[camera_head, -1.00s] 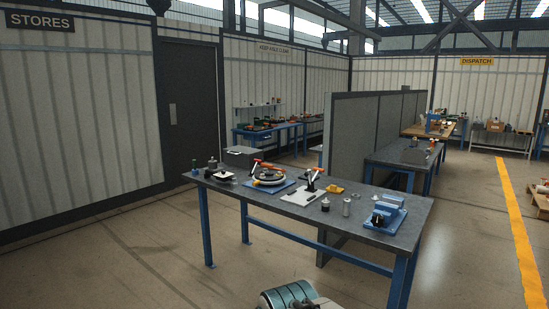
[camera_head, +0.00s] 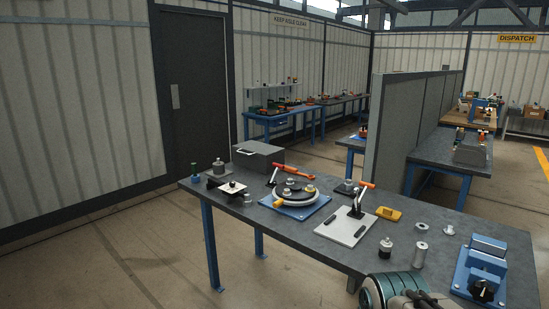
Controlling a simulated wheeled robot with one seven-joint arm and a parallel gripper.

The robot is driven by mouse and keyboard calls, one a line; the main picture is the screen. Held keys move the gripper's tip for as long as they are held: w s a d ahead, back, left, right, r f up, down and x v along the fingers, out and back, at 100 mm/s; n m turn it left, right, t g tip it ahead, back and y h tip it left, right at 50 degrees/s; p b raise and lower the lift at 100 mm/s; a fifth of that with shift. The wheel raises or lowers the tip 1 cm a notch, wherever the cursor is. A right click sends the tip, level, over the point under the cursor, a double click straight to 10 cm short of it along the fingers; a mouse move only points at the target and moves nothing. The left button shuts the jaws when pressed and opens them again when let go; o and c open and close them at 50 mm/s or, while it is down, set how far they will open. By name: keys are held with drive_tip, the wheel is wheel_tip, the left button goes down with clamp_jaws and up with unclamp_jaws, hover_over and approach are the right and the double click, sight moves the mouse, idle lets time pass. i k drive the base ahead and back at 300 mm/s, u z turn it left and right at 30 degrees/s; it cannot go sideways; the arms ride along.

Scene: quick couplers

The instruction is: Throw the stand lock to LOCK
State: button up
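A round dark turntable stand (camera_head: 292,190) with a pale rim sits on a blue base plate on the near bench. It carries several small metal fittings. An orange-red lever (camera_head: 295,171) stands at its back edge, and a yellow-orange knob (camera_head: 278,203) sits at its front left. To its right, a white plate (camera_head: 345,228) bears an upright metal clamp with an orange handle (camera_head: 367,185). I cannot tell which of these is the stand lock, and no LOCK marking is readable. My gripper's fingers do not show; only part of my arm is at the bottom edge.
The grey bench (camera_head: 245,213) holds a grey box (camera_head: 258,155), a yellow item (camera_head: 388,213), small metal cylinders (camera_head: 420,255) and a blue vise-like fixture (camera_head: 481,265) at right. A grey partition (camera_head: 400,130) stands behind it. Floor at front left is clear.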

sight(277, 166)
drive_tip(key=u, duration=0.05)
drive_tip(key=i, duration=0.35)
drive_tip(key=u, duration=0.5)
drive_tip(key=k, duration=0.6)
drive_tip(key=u, duration=0.8)
drive_tip(key=i, duration=3)
drive_tip(key=z, duration=1.4)
drive_tip(key=i, duration=0.95)
drive_tip(key=z, duration=1.2)
drive_tip(key=i, duration=0.3)
drive_tip(key=z, duration=0.1)
